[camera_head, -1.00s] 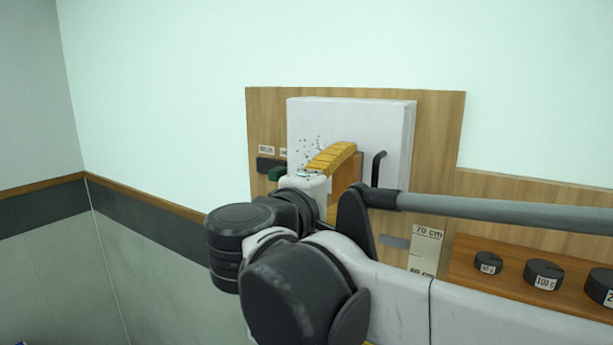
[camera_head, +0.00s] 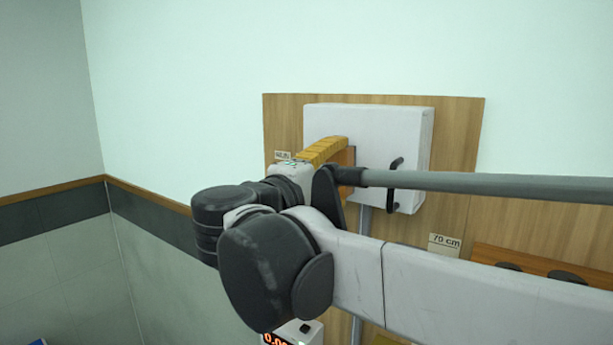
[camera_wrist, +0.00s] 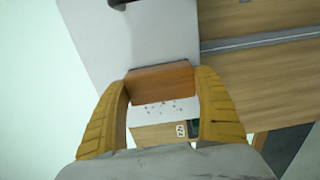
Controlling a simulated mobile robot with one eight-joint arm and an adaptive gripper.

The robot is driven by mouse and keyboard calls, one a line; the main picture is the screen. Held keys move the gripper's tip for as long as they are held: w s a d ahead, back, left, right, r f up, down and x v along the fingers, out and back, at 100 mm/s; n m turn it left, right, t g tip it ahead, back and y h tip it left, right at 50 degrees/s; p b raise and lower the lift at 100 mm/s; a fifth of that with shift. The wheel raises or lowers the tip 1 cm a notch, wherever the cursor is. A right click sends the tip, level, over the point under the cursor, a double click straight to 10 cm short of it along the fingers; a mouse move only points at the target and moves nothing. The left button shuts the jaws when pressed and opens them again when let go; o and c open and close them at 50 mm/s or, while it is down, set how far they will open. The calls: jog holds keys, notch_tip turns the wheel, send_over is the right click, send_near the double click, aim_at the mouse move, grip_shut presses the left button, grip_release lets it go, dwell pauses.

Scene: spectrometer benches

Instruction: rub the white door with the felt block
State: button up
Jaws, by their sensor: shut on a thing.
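The white door (camera_head: 372,125) is a square white panel on a wooden backboard, with a dark bar handle (camera_head: 396,185) at its right. My gripper (camera_head: 343,149) has yellow fingers and is in front of the door's left part. It is shut on the orange-brown felt block (camera_wrist: 162,80), which sits between the fingertips in the wrist view. In the head view the fingers and arm hide most of the block and the specks. I cannot tell whether the block touches the door.
The wooden backboard (camera_head: 455,135) surrounds the door. A "70 cm" label (camera_head: 444,243) is below right, near an orange-brown shelf (camera_head: 530,262) with dark round weights (camera_head: 567,276). A device with a red display (camera_head: 278,339) shows at the bottom. The wall above is bare.

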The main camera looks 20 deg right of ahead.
aim_at(369, 163)
jog(key=shift+w+a+r, duration=0.85)
jog(key=shift+w+a, duration=1.3)
jog(key=shift+w, duration=0.85)
jog(key=shift+s+d+p, duration=0.35)
jog(key=shift+s+d, duration=0.85)
jog(key=shift+s, duration=0.45)
jog(key=shift+s+d+p, duration=0.4)
jog(key=shift+s+d, duration=0.75)
jog(key=shift+s, duration=0.45)
jog(key=shift+s+d+p, duration=0.35)
jog(key=shift+s+d, duration=0.85)
jog(key=shift+s, duration=0.45)
jog(key=shift+a, duration=0.1)
jog(key=shift+s+a, duration=0.15)
jog(key=shift+a, duration=0.1)
jog(key=shift+v, duration=2.55)
jog(key=shift+s+a, duration=0.1)
